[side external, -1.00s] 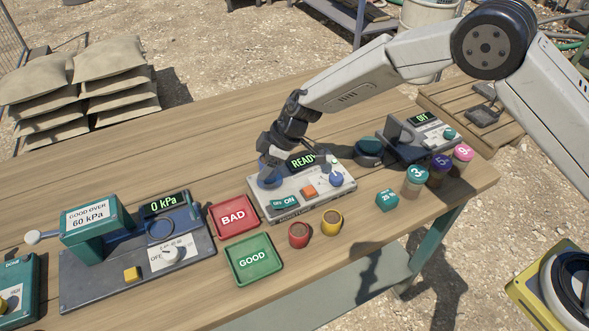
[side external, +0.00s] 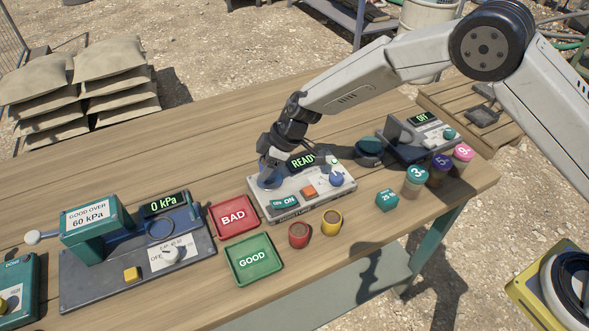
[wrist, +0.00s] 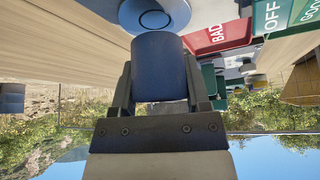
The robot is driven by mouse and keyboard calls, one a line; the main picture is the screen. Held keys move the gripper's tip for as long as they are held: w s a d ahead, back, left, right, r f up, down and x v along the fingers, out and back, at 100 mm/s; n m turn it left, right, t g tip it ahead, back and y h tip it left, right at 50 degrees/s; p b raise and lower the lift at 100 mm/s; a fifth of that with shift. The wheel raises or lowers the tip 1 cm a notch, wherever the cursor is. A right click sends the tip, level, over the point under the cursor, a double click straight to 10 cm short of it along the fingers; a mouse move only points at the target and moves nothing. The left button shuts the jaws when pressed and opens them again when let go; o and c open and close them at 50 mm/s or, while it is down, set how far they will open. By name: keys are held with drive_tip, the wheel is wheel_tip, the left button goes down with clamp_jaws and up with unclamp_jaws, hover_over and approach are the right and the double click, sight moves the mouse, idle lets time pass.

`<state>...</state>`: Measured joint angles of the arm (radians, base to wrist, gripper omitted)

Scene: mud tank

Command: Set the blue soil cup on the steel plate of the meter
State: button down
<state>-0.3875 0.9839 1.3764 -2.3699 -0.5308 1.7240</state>
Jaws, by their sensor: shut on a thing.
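The blue soil cup (wrist: 160,62) is between the two fingers of my gripper (wrist: 160,84), which is shut on it, in the wrist view. Just past the cup is a round grey-blue plate (wrist: 152,12) with a circle marked on it. The cup overlaps its edge in that view, and I cannot tell whether they touch. In the side view, my gripper (side external: 268,165) is low over the left end of the grey meter (side external: 313,198) whose display reads READY. My wrist and fingers partly cover the cup and plate there.
The red BAD tray (side external: 233,217) and green GOOD tray (side external: 254,259) lie left of the meter. A red cup (side external: 299,235) and a yellow cup (side external: 331,222) stand in front. Several lidded jars (side external: 415,180) stand at right. The 0 kPa device (side external: 140,250) is further left.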

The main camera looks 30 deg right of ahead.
drive_tip(key=shift+f, duration=1.05)
idle(0.9)
unclamp_jaws()
drive_tip(key=shift+r, duration=0.15)
drive_tip(key=shift+r, duration=3.6)
